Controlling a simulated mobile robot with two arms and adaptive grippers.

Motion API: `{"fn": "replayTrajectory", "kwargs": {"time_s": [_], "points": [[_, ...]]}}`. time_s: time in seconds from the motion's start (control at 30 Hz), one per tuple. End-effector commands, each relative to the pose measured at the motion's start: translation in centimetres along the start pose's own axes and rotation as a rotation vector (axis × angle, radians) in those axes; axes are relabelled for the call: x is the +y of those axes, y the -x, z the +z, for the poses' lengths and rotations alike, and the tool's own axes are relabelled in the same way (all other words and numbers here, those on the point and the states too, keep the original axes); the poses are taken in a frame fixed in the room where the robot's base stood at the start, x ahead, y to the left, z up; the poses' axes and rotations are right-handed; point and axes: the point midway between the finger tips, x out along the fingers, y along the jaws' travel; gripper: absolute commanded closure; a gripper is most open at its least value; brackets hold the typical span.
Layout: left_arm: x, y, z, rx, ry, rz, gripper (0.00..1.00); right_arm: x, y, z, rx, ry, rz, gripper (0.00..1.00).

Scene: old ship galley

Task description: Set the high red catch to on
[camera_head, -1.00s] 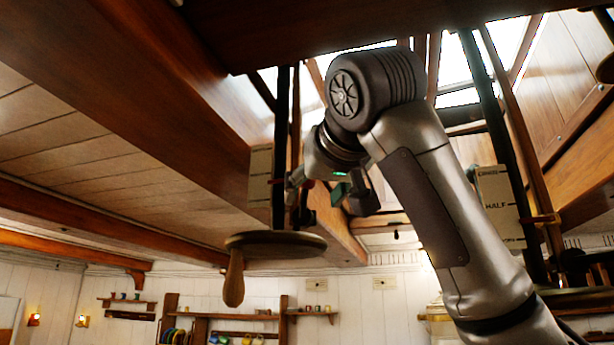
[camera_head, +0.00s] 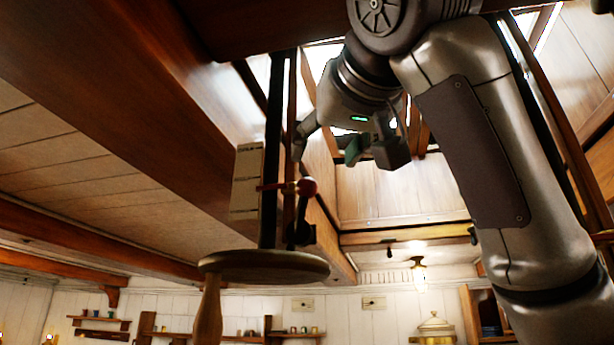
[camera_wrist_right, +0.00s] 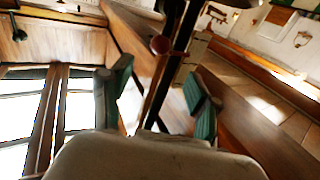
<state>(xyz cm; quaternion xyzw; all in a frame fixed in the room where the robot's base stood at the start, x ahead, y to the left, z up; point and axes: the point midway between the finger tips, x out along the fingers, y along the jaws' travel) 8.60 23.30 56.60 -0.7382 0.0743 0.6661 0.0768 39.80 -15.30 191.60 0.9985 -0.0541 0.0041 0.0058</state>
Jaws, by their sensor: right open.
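The red catch shows as a round red knob (camera_head: 307,187) on a thin bar beside a dark upright post (camera_head: 272,150). A red part of the bar reaches left across the post toward a pale marked plate (camera_head: 246,180); I cannot read the plate's marks. In the right wrist view the red knob (camera_wrist_right: 160,45) lies beyond the fingertips, between them in the picture. My right gripper (camera_head: 327,148) is open and empty, above the knob and apart from it. Its green-padded fingers (camera_wrist_right: 160,90) stand wide apart in the wrist view. My left gripper is not in view.
A round wooden wheel (camera_head: 262,264) with a hanging handle is below the catch. A heavy wooden beam (camera_head: 160,110) runs along the left. A skylight opening with wooden walls (camera_head: 390,190) is behind my right gripper. Shelves (camera_head: 190,337) line the far wall.

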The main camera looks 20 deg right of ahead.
Motion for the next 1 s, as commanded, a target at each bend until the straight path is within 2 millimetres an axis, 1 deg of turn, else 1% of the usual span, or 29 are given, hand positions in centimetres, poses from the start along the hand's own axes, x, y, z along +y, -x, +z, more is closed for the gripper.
{"fn": "replayTrajectory", "kwargs": {"time_s": [0.03,0.1,0.2,0.27,0.37,0.4,0.5,0.6,0.67,0.9,0.93,1.0], "points": [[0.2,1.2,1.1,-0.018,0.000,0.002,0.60,0.1,-1.4,-0.4,-0.007,-0.001,0.003,0.38],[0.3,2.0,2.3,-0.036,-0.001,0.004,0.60,0.1,-3.0,-0.4,-0.008,0.000,0.003,0.38],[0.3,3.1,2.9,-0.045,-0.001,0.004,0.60,0.1,-5.2,-0.3,-0.008,0.000,0.002,0.38],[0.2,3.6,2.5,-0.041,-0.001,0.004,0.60,0.1,-6.3,-0.4,-0.008,-0.001,0.002,0.38],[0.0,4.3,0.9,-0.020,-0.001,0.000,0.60,0.1,-7.9,-0.2,-0.007,0.001,0.001,0.38],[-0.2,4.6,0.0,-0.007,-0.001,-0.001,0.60,0.1,-8.5,-0.3,-0.006,0.000,0.001,0.38],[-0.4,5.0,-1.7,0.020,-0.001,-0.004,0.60,0.1,-9.5,-0.2,-0.004,-0.001,0.001,0.38],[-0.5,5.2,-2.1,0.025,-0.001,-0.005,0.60,0.1,-10.1,0.0,-0.004,-0.001,0.001,0.38],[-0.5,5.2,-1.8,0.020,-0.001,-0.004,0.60,0.1,-10.2,0.0,-0.004,-0.001,0.000,0.38],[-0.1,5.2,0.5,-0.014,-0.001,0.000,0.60,0.0,-10.3,0.1,-0.004,-0.001,0.000,0.38],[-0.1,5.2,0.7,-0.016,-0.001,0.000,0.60,0.0,-10.3,0.1,-0.004,-0.001,0.000,0.42],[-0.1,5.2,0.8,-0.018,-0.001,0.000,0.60,0.0,-10.3,0.1,-0.004,-0.001,0.000,0.53]]}}
